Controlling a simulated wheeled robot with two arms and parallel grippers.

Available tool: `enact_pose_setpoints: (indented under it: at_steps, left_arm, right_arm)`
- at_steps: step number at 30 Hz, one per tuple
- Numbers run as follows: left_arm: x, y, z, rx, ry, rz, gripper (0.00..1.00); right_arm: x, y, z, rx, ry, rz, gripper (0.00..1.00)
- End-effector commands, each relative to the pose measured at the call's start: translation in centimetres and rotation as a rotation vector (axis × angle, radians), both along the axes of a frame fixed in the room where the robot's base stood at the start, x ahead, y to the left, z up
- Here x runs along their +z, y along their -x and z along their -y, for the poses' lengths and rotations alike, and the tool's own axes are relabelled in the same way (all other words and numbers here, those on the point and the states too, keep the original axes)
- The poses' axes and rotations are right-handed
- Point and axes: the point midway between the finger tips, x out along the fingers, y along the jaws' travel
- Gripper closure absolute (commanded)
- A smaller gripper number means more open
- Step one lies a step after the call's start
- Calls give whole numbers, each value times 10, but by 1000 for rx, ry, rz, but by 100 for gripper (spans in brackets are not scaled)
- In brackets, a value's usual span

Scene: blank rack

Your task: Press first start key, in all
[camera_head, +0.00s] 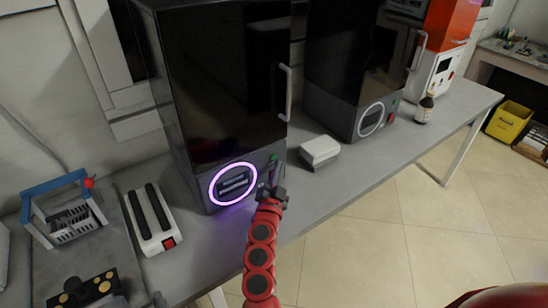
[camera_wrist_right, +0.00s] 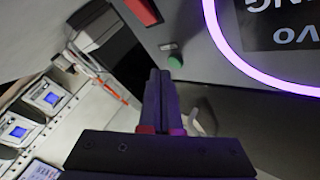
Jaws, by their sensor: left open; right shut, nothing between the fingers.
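The nearer dark machine (camera_head: 215,90) has a front panel with a lit purple ring (camera_head: 211,187) around a small screen. A green round key (camera_head: 273,157) sits to the right of the ring, and it also shows in the right wrist view (camera_wrist_right: 175,62). A red key (camera_wrist_right: 143,10) is beside it on the panel. My right gripper (camera_head: 270,188) is in front of this panel, just below the green key. In the right wrist view its shut, empty fingers (camera_wrist_right: 159,76) point at the panel close to the green key; contact cannot be told. My left gripper is not in view.
A second dark machine (camera_head: 345,65) with an unlit ring (camera_head: 370,119) stands to the right. A white box (camera_head: 319,150) lies between them. A brown bottle (camera_head: 425,107) stands further right. A blue-handled rack (camera_head: 66,215) and a white device (camera_head: 152,221) are on the left.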

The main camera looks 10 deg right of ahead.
Motion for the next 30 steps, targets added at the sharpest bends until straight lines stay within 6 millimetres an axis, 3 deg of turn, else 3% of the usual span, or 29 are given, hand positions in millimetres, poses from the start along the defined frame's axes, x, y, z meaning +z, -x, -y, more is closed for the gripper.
enact_pose_setpoints:
  at_steps: [7, 19, 30]
  left_arm:
    - [4, 0, 0, 0, 0, 0, 38]
    - [14, 0, 0, 0, 0, 0, 38]
    - [14, 0, 0, 0, 0, 0, 38]
  right_arm:
    - [2, 8, 3, 0, -1, 1, 100]
    - [1, 44, 16, -1, 0, 0, 100]
    - [0, 47, 17, 0, 0, 2, 100]
